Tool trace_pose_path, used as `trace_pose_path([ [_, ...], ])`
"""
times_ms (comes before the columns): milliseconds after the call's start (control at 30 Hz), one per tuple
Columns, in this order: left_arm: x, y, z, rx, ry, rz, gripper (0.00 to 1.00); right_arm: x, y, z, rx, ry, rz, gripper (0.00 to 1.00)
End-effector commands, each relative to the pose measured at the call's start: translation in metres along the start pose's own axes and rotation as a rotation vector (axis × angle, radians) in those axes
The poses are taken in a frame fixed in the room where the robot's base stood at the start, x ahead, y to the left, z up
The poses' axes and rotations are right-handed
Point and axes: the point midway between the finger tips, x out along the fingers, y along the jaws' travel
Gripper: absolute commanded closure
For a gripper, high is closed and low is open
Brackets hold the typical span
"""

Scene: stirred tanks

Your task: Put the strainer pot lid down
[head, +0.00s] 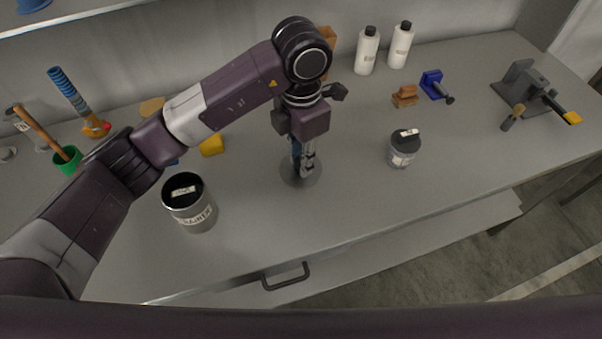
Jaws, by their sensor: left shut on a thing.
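The strainer pot (197,213) is a grey metal pot with a label on its side and a dark top bearing a small pale tag. It stands upright on the bench, left of my left gripper. My left gripper (305,166) points down and is shut on the strainer pot lid (289,176), a flat grey disc under the fingers. The fingers hide the middle of the lid. I cannot tell whether the lid touches the bench or is slightly above it. My right gripper is not in view.
A smaller labelled pot (402,158) with a dark top stands to the right. Two white bottles (367,52), a brown block (404,96), a blue clamp (433,84) and a grey vise (535,85) are farther back. A green cup (67,163) is left. The bench front is clear.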

Motion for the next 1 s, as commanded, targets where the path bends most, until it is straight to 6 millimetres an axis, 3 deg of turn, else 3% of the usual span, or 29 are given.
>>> trace_pose_path([
  [567,0.066,0.0,-0.001,-0.001,0.001,-0.001,1.0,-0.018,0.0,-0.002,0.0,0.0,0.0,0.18],
  [933,0.073,0.001,0.0,0.001,-0.001,0.002,1.0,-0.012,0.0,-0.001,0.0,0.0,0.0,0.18],
  [967,0.073,0.001,0.0,0.001,-0.001,0.002,0.8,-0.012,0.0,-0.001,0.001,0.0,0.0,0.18],
  [1000,0.071,0.001,0.0,0.001,-0.001,0.002,0.76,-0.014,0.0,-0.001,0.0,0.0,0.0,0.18],
])
